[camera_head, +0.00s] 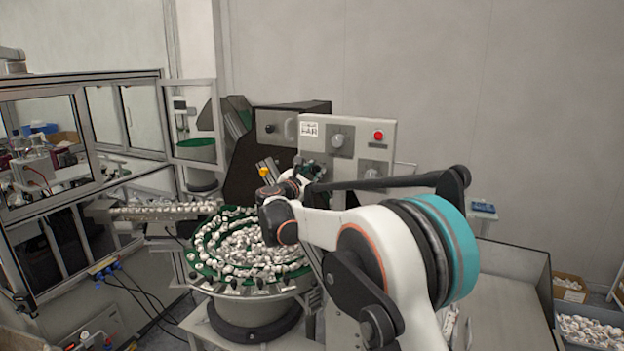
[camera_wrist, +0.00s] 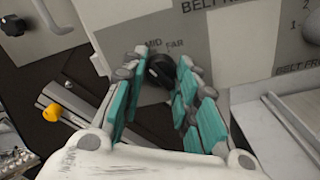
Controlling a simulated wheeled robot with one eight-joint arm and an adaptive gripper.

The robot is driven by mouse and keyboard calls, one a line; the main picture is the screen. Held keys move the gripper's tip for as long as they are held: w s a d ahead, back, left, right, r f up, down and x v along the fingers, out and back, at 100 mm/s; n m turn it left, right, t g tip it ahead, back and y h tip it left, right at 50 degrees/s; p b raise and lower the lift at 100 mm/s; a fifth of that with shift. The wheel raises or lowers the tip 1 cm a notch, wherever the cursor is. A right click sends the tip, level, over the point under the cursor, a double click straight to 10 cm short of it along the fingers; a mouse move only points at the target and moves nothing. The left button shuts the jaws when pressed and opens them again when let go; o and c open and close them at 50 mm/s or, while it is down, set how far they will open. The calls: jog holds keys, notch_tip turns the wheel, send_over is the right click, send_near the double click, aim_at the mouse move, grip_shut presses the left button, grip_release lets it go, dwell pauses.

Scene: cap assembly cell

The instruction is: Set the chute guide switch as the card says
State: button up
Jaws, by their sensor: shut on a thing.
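The grey control panel (camera_head: 388,155) stands behind the bowl feeder, with a small white card (camera_head: 310,129) at its upper left; the card's print is too small to read. In the wrist view, a black rotary switch (camera_wrist: 161,70) sits on the panel beneath the words MID and FAR. My gripper (camera_head: 303,178) is at the panel's lower left. Its teal-padded fingers (camera_wrist: 158,78) are shut around the switch from both sides. The pointer's exact setting cannot be told, and any label left of MID is hidden by a finger.
Other dials (camera_head: 338,140) and a red button (camera_head: 379,135) sit on the panel to the right. An orange-yellow knob (camera_wrist: 52,113) on a metal rail is left of my gripper. The green bowl feeder (camera_head: 250,290) full of caps stands below.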

jog(key=m+b, duration=0.2)
jog(key=m, duration=0.1)
jog(key=shift+f+m, duration=0.15)
jog(key=shift+m, duration=0.25)
jog(key=m+b, duration=0.2)
jog(key=m, duration=0.1)
jog(key=shift+m, duration=0.3)
jog(key=m+b, duration=0.2)
jog(key=m, duration=0.4)
jog(key=o, duration=1.1)
jog(key=shift+c, duration=0.2)
jog(key=shift+r, duration=0.2)
jog(key=shift+s, duration=0.1)
jog(key=v, duration=1.1)
jog(key=shift+s+a, duration=0.15)
jog(key=shift+s, duration=0.25)
